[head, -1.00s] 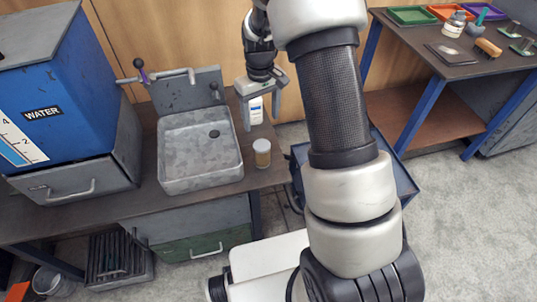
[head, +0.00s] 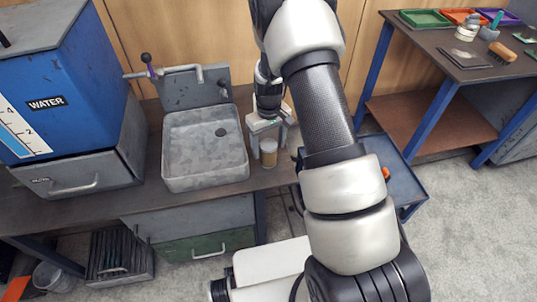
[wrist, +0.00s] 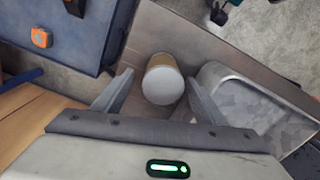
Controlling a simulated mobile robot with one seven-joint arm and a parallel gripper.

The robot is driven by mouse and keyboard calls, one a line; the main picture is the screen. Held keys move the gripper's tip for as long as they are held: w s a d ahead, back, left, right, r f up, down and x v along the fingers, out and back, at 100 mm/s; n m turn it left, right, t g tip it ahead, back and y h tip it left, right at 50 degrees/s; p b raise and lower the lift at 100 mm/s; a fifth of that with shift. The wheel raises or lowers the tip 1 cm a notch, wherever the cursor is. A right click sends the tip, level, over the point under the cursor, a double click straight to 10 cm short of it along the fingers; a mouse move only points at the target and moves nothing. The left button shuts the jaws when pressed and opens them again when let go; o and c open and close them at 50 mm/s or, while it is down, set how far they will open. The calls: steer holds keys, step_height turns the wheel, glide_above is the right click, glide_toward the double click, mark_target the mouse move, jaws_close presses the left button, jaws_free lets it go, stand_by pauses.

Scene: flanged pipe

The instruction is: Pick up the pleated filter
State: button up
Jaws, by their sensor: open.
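The pleated filter (head: 268,155) is a short tan cylinder with a pale cap, standing upright on the bench just right of the sink. In the wrist view, the filter (wrist: 163,84) shows its pale round top between my two fingers, with visible space on both sides. My gripper (head: 270,145) is open and points down at the filter from the wall side. In the head view its fingers partly cover the filter's upper part. I cannot tell from these views how far down the fingers reach beside it.
The grey sink (head: 205,184) is close on the filter's left. A blue trolley (head: 400,163) with an orange item (wrist: 41,38) stands to the right of the bench. A blue water tank (head: 50,80) is at far left. The wooden wall is behind my gripper.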

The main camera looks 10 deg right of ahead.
steer(key=f, duration=0.3)
steer(key=f+b, duration=0.1)
steer(key=shift+s+a+f, duration=0.1)
steer(key=shift+s+f, duration=0.15)
steer(key=shift+r, duration=0.15)
steer(key=c, duration=1.2)
